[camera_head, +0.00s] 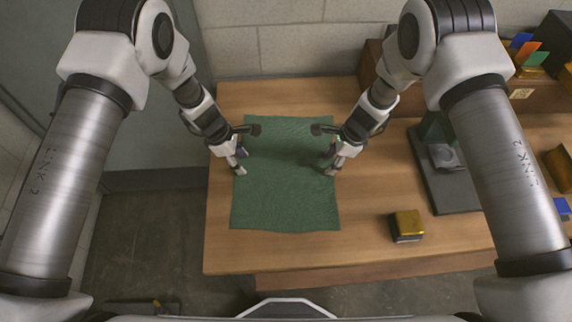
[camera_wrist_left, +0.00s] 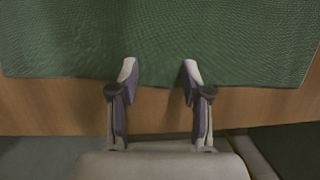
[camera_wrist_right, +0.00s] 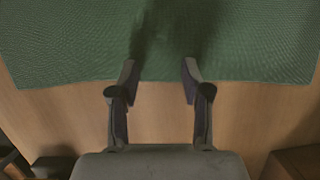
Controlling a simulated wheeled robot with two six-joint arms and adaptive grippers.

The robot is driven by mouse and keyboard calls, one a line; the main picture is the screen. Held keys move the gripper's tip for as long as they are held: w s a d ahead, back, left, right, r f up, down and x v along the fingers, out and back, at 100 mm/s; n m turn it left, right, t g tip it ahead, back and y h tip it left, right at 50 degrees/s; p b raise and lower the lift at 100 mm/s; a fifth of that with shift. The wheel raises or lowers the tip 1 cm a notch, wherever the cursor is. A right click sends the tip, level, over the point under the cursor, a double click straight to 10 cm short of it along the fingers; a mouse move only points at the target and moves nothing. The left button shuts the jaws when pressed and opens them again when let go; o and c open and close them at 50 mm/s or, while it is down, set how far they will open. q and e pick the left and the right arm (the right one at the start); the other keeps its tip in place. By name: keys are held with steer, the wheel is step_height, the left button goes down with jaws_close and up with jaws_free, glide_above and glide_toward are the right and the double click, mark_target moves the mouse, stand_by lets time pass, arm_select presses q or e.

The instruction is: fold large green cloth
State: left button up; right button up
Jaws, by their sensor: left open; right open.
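The large green cloth (camera_head: 285,205) lies spread out on the wooden table, roughly rectangular, with slight ripples near its middle. My left gripper (camera_head: 240,172) is open over the cloth's left edge. In the left wrist view its two fingers (camera_wrist_left: 159,70) are apart, with their tips over the cloth's edge (camera_wrist_left: 150,40). My right gripper (camera_head: 332,172) is open over the cloth's right edge. In the right wrist view its fingers (camera_wrist_right: 160,70) are apart at the edge of the cloth (camera_wrist_right: 80,45). I cannot tell whether the fingertips touch the cloth.
A yellow-and-black block (camera_head: 407,225) stands to the right. A dark stand (camera_head: 445,180) is further right. A wooden shelf (camera_head: 500,95) with coloured cards (camera_head: 527,50) stands at the back right.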

arm_select(q)
steer(key=shift+s+r, duration=0.15)
arm_select(e)
steer(key=shift+s+r, duration=0.1)
steer(key=shift+s, duration=0.05)
arm_select(q)
steer(key=shift+s, duration=0.15)
arm_select(e)
steer(key=shift+s, duration=0.1)
arm_select(q)
steer(key=shift+f+b, duration=0.35)
steer(key=shift+b, duration=0.05)
arm_select(e)
steer(key=shift+f, duration=0.35)
arm_select(q)
steer(key=shift+r, duration=0.15)
steer(key=shift+c, duration=0.5)
arm_select(e)
steer(key=shift+r, duration=0.15)
steer(key=shift+c, duration=0.3)
arm_select(q)
jaws_close()
arm_select(e)
steer(key=shift+s, duration=0.1)
jaws_close()
steer(key=shift+s, duration=0.1)
